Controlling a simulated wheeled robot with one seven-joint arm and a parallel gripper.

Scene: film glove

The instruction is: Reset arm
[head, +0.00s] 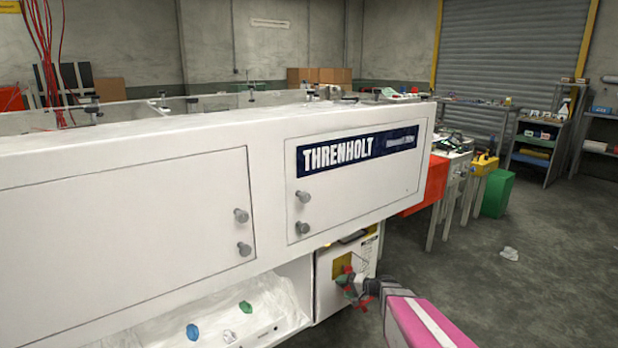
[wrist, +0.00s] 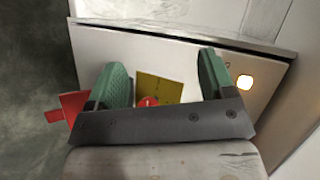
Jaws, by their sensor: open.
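My gripper (head: 352,284) is at the end of my pink arm, low in the right half of the head view, in front of a white control box with a yellow panel (head: 342,268). In the wrist view my gripper (wrist: 160,82) has its two green fingers wide apart with nothing held between them. Past the fingers are the yellow plate (wrist: 168,88) and a round red button (wrist: 149,101) on the box face. The gripper's dark bar hides the lower part of the box. I cannot tell whether a finger touches the box.
A long white machine (head: 120,240) labelled Threnholt fills the left and middle. Its lower open bay (head: 265,290) holds a blue, a white and a green item. A lit lamp (wrist: 245,82) is right of the fingers. Grey floor (head: 530,290) is largely clear at right, with a crumpled white scrap (head: 510,254).

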